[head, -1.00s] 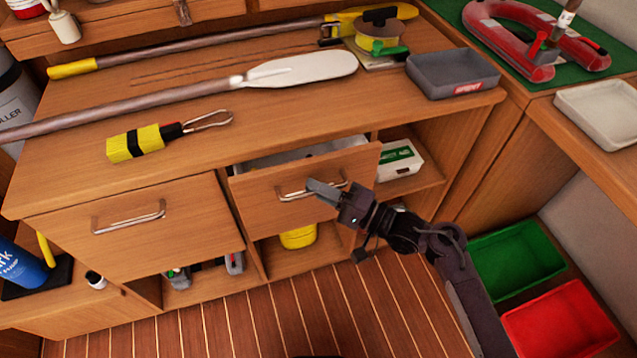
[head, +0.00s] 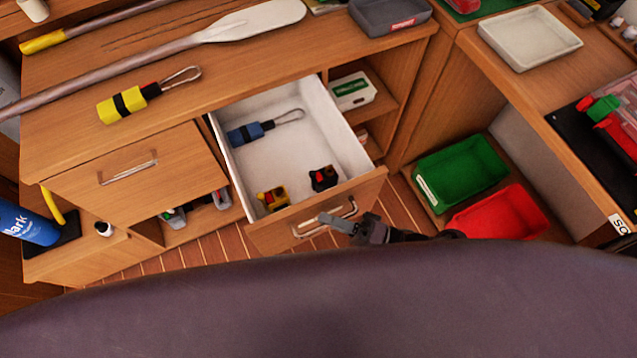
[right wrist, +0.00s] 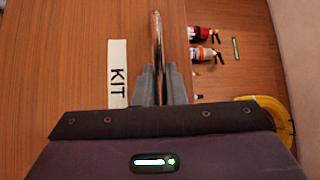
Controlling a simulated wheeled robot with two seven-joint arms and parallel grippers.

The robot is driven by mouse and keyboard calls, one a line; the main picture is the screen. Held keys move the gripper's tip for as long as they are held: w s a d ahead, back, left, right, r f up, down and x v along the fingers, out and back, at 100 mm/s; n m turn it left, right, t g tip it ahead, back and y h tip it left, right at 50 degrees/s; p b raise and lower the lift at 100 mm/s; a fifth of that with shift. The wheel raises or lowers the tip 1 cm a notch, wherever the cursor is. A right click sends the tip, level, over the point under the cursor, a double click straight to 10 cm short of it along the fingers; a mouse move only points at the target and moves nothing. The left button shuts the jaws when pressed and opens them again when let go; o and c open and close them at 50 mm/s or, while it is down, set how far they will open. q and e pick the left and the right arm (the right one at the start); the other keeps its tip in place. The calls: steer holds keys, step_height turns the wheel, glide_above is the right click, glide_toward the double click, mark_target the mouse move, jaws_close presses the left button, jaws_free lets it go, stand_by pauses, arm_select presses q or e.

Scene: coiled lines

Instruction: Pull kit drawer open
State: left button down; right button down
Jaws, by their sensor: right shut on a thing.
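The kit drawer (head: 290,130) stands well open in the head view, its white inside in full view. A blue float with a wire loop (head: 250,132), a yellow and black item (head: 272,199) and a dark item with red (head: 323,178) lie in it. My right gripper (head: 335,223) is shut on the metal drawer handle (head: 312,229) at the drawer front. In the right wrist view the fingers (right wrist: 160,85) close around the handle (right wrist: 157,40), beside a white KIT label (right wrist: 117,72). My left gripper is not in view.
A second drawer (head: 140,180) at left is closed. A yellow float (head: 120,105) and a paddle (head: 250,22) lie on the counter. Green (head: 460,172) and red (head: 500,214) bins stand on the floor to the right. My dark body part fills the bottom of the head view.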

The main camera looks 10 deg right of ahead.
steer(key=shift+s+d+p, duration=0.25)
steer(key=shift+s+d, duration=0.05)
steer(key=shift+s, duration=0.55)
steer(key=shift+s+d+p, duration=0.2)
steer(key=shift+s+d, duration=0.05)
steer(key=shift+s, duration=0.65)
steer(key=shift+s+d+p, duration=0.25)
steer(key=shift+s+d, duration=0.05)
steer(key=shift+s, duration=0.55)
steer(key=c, duration=1.8)
jaws_free()
steer(key=shift+o, duration=0.2)
steer(key=b+v, duration=0.1)
steer(key=v, duration=0.6)
steer(key=shift+s+d+b, duration=0.2)
steer(key=shift+d+b, duration=0.15)
steer(key=shift+b, duration=0.05)
steer(key=shift+f, duration=0.15)
